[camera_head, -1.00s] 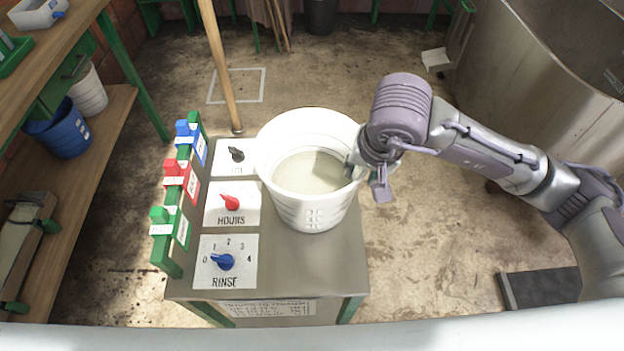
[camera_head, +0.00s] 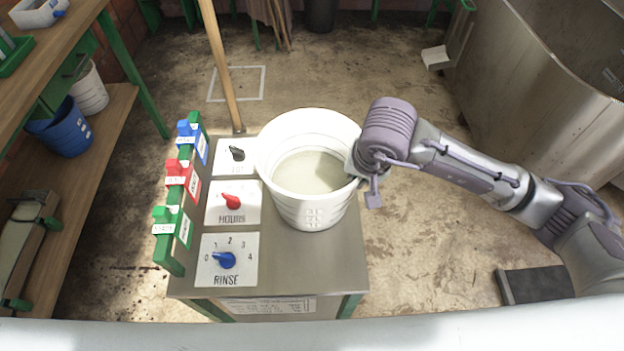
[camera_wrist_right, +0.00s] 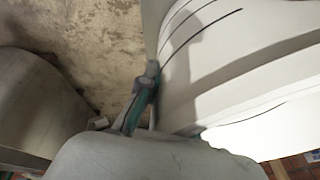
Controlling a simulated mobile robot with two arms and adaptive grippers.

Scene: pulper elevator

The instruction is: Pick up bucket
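A white bucket (camera_head: 311,207) stands upright on the metal-topped control stand (camera_head: 290,262), with a pale cloudy fill inside. My right gripper (camera_head: 356,167) is at the right side of the bucket's rim, with its fingers mostly hidden by the wrist. In the right wrist view a finger of my right gripper (camera_wrist_right: 143,100) lies close along the bucket's pale wall (camera_wrist_right: 225,70). I cannot tell whether it touches or whether the fingers are closed on the rim. My left gripper is not in view.
The stand carries several knobs, such as the blue rinse knob (camera_head: 224,260), and green, red and blue switches along its left edge. A wooden pole (camera_head: 222,70) leans behind it. A metal tank (camera_head: 535,65) stands at the right. The floor between tank and stand is mostly clear.

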